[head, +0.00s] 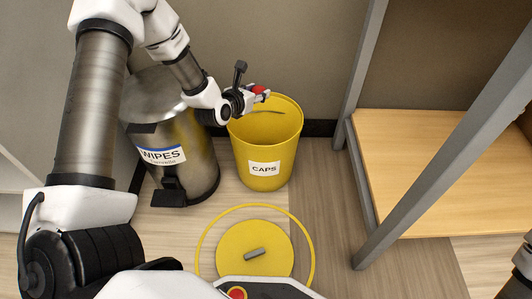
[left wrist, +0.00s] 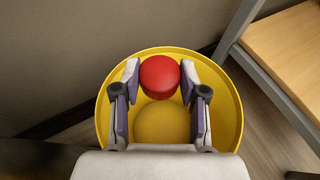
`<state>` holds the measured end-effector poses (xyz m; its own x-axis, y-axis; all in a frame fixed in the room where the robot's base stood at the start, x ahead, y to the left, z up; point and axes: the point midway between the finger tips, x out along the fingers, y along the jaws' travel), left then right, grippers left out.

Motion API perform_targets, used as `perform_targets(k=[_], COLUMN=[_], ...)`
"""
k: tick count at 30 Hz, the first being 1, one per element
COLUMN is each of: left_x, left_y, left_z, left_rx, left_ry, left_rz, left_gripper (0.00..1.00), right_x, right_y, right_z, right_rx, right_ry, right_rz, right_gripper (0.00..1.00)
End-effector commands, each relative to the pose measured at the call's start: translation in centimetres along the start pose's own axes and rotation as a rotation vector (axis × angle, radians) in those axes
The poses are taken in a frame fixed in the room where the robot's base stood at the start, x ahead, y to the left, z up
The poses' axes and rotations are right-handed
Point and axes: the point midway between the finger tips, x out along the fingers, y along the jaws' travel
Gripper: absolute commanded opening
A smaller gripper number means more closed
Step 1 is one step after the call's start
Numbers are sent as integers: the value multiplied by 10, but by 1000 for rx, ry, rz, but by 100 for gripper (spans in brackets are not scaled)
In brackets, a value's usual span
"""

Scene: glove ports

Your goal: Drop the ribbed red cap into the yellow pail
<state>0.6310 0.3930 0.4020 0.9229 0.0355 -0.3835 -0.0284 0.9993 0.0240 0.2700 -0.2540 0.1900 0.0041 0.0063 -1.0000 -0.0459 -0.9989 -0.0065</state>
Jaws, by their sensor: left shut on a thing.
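The red cap (head: 259,89) is between the fingertips of my left gripper (head: 256,96). In the left wrist view the cap (left wrist: 160,77) shows as a smooth-looking red disc; ribs cannot be made out. My left gripper is shut on it, one finger on each side. The yellow pail (head: 264,148), labelled CAPS, stands open on the floor. The cap is over the pail's opening, towards the back in the head view. In the left wrist view the pail's rim (left wrist: 104,100) surrounds the fingers, and its floor shows below the cap.
A steel bin labelled WIPES (head: 202,150) stands just left of the pail. A yellow lid (head: 233,262) with a grey handle lies on the floor in front, inside a yellow ring. A grey-framed stand with a wooden shelf (head: 430,165) is at the right. A wall is behind.

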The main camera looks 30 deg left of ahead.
Motion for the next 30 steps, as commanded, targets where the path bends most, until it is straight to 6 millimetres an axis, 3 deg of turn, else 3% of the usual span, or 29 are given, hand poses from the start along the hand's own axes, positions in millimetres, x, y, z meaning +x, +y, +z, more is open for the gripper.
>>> perform_targets(k=[1, 5, 14, 15, 17, 18, 26, 30], left_x=[5, 11, 13, 13, 13, 13, 12, 2], left_y=[0, -1, -1, -1, -1, -1, -1, 0], left_z=[-12, -26, -30, -30, -30, -30, -30, -30], left_rx=[1, 0, 0, 0, 0, 0, 0, -2], left_ry=[1, 0, -2, -2, -1, -1, -1, 1], left_rz=[0, 0, 0, 0, 0, 0, 0, 0], left_gripper=[30, 30, 30, 46, 67, 72, 72, 72], right_x=[10, 19, 20, 20, 20, 20, 20, 20], right_y=[0, 0, 1, 1, 1, 1, 1, 1], right_z=[0, -1, -2, -1, -1, -1, -1, -1], right_rx=[1, 4, 5, 5, 5, 4, 5, 5], right_ry=[1, 3, 4, 4, 4, 4, 3, 3], right_rz=[0, 0, 0, 0, 0, 0, 0, 0], right_gripper=[0, 0, 0, 0, 0, 0, 0, 0])
